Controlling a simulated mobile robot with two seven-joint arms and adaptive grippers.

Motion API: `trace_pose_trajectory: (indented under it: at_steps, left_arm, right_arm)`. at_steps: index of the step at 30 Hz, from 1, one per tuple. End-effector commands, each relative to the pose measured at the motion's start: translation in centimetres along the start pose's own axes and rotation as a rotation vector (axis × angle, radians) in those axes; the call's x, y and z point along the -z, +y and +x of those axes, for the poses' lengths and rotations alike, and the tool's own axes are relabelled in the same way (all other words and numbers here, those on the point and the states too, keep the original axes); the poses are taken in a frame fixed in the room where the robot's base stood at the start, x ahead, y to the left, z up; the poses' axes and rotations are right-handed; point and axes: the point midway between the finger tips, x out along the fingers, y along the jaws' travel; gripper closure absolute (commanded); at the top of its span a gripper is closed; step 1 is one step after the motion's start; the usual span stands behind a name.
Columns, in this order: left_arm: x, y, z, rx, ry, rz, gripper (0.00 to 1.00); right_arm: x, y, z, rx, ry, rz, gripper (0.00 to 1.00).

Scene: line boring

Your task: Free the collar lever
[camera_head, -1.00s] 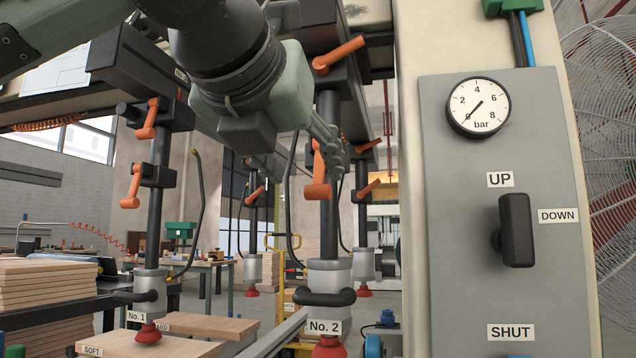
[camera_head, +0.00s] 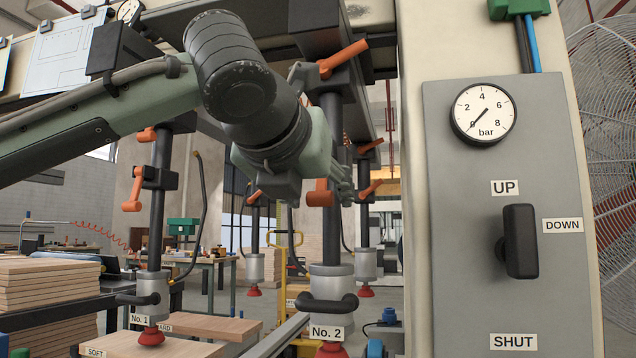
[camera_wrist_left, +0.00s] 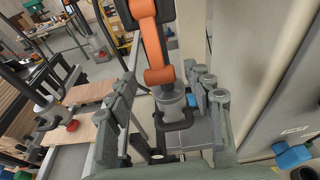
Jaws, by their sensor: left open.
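Cylinder No. 2 hangs on a black rod (camera_head: 331,240) with two orange levers. The upper lever (camera_head: 345,58) sticks out to the upper right. The lower collar lever (camera_head: 320,195) shows only its rounded end; my gripper and arm hide the rest of it and its collar. My left gripper (camera_head: 343,182) is beside that lever's end. In the left wrist view, my left gripper (camera_wrist_left: 160,82) is open, one finger on each side of an orange lever (camera_wrist_left: 155,48) that hangs from a black collar. I cannot tell whether either finger touches it. My right gripper is in neither view.
A grey panel (camera_head: 460,245) with a pressure gauge (camera_head: 484,111) near zero and a black valve handle (camera_head: 520,241) stands at right. Cylinder No. 1 (camera_head: 152,290) with its orange levers hangs at left, above boards (camera_head: 195,327). A black hoop handle (camera_head: 328,304) juts from cylinder No. 2.

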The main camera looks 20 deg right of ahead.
Motion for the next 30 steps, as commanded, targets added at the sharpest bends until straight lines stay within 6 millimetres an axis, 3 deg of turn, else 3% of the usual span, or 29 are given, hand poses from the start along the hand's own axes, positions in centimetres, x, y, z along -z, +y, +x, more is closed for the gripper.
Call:
trace_pose_trajectory:
  at_steps: [2,12,30]
  left_arm:
    - [0.0,0.0,0.0,0.0,0.0,0.0,0.51]
    - [0.0,0.0,0.0,0.0,0.0,0.0,0.92]
    - [-0.4,0.0,-2.0,0.001,-0.004,0.0,0.92]
  right_arm:
    - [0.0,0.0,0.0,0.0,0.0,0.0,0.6]
    - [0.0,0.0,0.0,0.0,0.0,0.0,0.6]
    - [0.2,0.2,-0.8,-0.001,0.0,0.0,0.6]
